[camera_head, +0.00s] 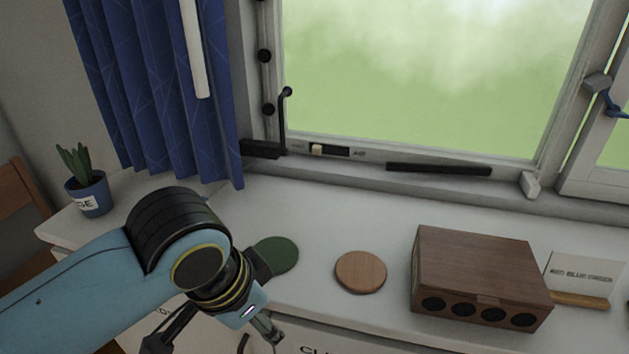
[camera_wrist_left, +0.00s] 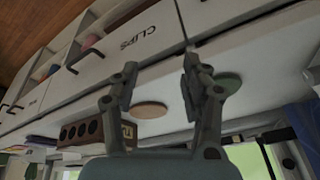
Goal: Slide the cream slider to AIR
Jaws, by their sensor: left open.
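The cream slider (camera_head: 316,149) is a small block at the left end of a short dark slot (camera_head: 335,151) in the window's lower frame. Small labels flank the slot, too small to read. My left gripper (camera_head: 215,338) is low at the front of the counter, well below and left of the slider, touching nothing that I can see. Its two fingers stand apart and empty in the left wrist view (camera_wrist_left: 160,70). The slider cannot be made out in that view. My right gripper is not in view.
A black handle (camera_head: 284,120) stands left of the slot, and a dark bar (camera_head: 438,169) lies right of it. On the counter are a green disc (camera_head: 277,254), wooden disc (camera_head: 360,272), wooden box (camera_head: 478,262) and potted plant (camera_head: 88,192). A blue curtain (camera_head: 160,90) hangs left.

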